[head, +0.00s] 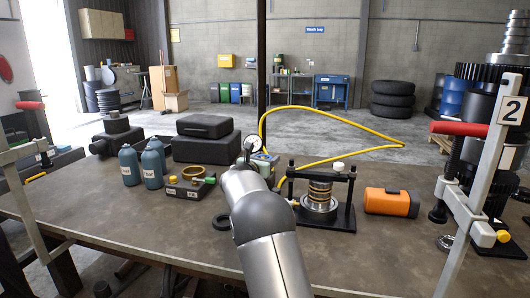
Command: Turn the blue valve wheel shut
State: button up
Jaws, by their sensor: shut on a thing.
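I cannot make out the blue valve wheel clearly. A small block with a bluish-green top (264,158) shows just past the end of my arm, beside a round white-faced gauge (251,143). My arm reaches forward over the bench from the bottom middle, and its wrist covers the area in front of this block. My gripper's fingers are hidden behind the wrist, so their contact with anything does not show.
On the bench (150,220), a yellow hose (330,118) loops behind the block. A black press frame (322,200) and orange case (391,202) stand right. Grey-blue bottles (130,166), black cases (205,140) and a block with a gold ring (190,180) stand left.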

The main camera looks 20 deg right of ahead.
jog(key=m+g+h+p, duration=0.1)
jog(key=p, duration=0.1)
jog(key=m+g+h+p, duration=0.1)
jog(key=g+p, duration=0.1)
jog(key=shift+r+m+g, duration=0.3)
jog(key=shift+r, duration=0.1)
jog(key=shift+s+d+f+m+g+h+p, duration=0.15)
jog(key=shift+f+m+g+h+p, duration=0.15)
jog(key=shift+f+g, duration=0.1)
jog(key=o, duration=1)
jog(key=b+v, duration=0.2)
jog(key=v, duration=1.5)
jog(key=shift+a, duration=0.2)
jog(key=shift+s, duration=0.1)
